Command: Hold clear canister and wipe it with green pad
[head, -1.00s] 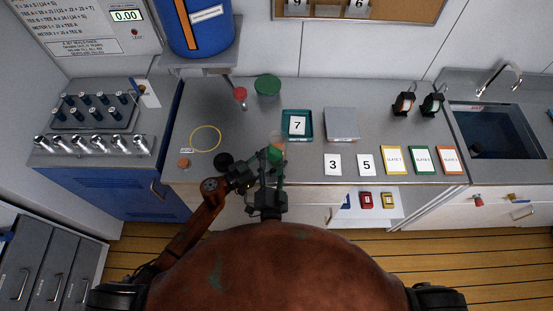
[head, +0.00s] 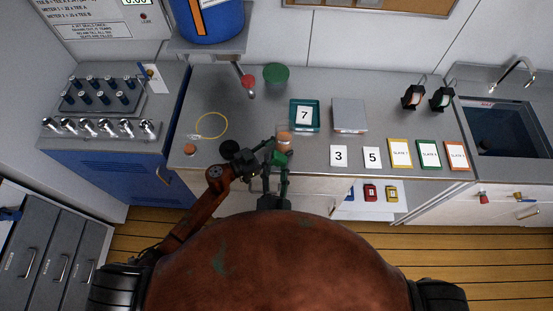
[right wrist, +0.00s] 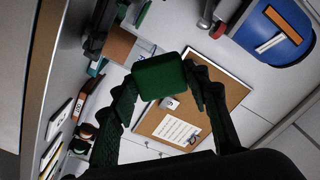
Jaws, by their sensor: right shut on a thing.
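The clear canister (head: 285,138), with orange-brown contents, shows near the counter's front edge in the head view. My left gripper (head: 252,159) is beside it on the left; its fingers are dark and partly overlapped, so I cannot tell whether they grip it. My right gripper (head: 276,176) is shut on the green pad (head: 278,158), just below the canister in the picture. The pad also shows between the fingers in the right wrist view (right wrist: 160,76). I cannot tell whether pad and canister touch.
The grey counter (head: 245,115) carries a teal tray (head: 292,124) with a 7 card, a grey scale-like plate (head: 349,113), a green-lidded container (head: 276,76), a yellow loop (head: 212,125) and a black disc (head: 229,148). Number and slate cards line the front right.

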